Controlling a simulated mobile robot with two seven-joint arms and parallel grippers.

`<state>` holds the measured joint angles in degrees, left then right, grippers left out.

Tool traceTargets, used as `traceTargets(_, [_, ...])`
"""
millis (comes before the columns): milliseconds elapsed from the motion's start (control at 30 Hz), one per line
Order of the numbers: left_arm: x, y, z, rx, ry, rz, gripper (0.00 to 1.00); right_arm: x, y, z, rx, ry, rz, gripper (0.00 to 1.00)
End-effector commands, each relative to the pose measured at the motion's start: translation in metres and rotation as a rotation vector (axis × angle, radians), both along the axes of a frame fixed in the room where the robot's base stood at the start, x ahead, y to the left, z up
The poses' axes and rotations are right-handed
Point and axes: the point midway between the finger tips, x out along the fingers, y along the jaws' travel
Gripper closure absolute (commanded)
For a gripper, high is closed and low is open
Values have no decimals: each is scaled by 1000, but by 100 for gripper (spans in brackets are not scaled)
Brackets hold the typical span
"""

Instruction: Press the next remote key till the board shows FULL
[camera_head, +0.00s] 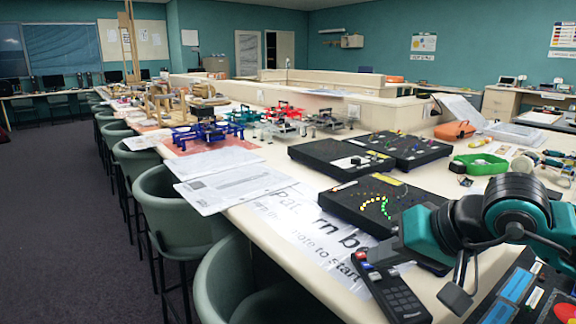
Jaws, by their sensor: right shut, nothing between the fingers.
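The black remote (392,293) lies at the front of the white table, with red, blue and white keys near its far end. My right gripper (386,254) comes in from the right, shut and empty, with its tip close to the far end of the remote. I cannot tell whether it touches a key. The black pattern board (345,199) lies just behind, with an arc of lit yellow dots and several green dots. My arm hides its near right part. No word FULL is readable on it. My left gripper is not in view.
A printed sheet (318,240) lies under the board and remote. A dark panel (515,300) with coloured parts is at the lower right. Green chairs (185,215) line the table's left edge.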

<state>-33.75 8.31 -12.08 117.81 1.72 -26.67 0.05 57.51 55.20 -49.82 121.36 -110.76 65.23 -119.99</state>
Motion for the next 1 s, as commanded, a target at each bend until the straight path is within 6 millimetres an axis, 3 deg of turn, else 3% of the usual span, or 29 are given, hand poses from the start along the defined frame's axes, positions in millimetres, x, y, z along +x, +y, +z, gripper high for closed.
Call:
traceTargets(533, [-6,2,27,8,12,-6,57,0,0,55,1,-2,-1,100])
traceTargets(1000, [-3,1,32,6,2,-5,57,0,0,58,0,-1,-1,100])
